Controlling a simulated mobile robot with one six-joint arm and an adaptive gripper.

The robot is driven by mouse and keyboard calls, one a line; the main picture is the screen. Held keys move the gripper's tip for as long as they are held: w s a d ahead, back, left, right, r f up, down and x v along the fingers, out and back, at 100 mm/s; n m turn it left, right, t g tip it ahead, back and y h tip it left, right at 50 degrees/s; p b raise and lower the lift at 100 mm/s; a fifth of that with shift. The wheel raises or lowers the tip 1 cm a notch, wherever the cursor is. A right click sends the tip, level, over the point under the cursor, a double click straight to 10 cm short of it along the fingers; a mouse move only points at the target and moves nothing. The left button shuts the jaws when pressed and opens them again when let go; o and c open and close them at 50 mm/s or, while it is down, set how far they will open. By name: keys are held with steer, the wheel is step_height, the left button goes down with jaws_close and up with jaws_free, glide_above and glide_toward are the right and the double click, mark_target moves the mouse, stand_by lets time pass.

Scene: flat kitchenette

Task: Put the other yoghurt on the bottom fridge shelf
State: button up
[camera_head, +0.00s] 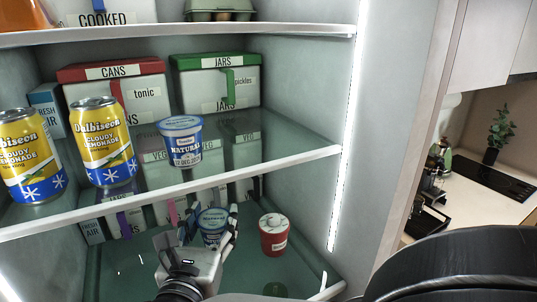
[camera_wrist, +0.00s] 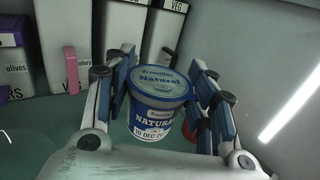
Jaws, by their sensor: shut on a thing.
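My gripper (camera_head: 208,232) is inside the fridge at the bottom level, below the middle shelf. It is shut on a blue-and-white yoghurt pot (camera_head: 213,220). In the wrist view the pot (camera_wrist: 157,100) is upright between the two fingers (camera_wrist: 162,78), its lid and label reading "Natural". I cannot tell whether its base touches the bottom fridge shelf (camera_head: 120,272). A second blue-and-white natural yoghurt (camera_head: 180,142) stands on the middle shelf (camera_head: 250,173), near its front edge.
A red tub (camera_head: 274,235) stands on the bottom shelf just right of my gripper; part of it shows behind the right finger. Labelled boxes (camera_wrist: 69,45) line the back. Two yellow lemonade cans (camera_head: 104,140) stand on the middle shelf. The right fridge wall (camera_head: 305,90) is close.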

steer(key=f+b, duration=0.1)
steer(key=f, duration=0.3)
steer(key=f+b, duration=0.1)
steer(key=f, duration=0.3)
steer(key=shift+s+d, duration=0.1)
steer(key=shift+s, duration=0.1)
steer(key=shift+w+f, duration=0.1)
steer(key=shift+f, duration=0.1)
steer(key=shift+r, duration=0.15)
steer(key=o, duration=0.8)
steer(key=shift+f, duration=0.25)
steer(key=o, duration=0.4)
steer(key=shift+o, duration=0.2)
steer(key=shift+r, duration=0.15)
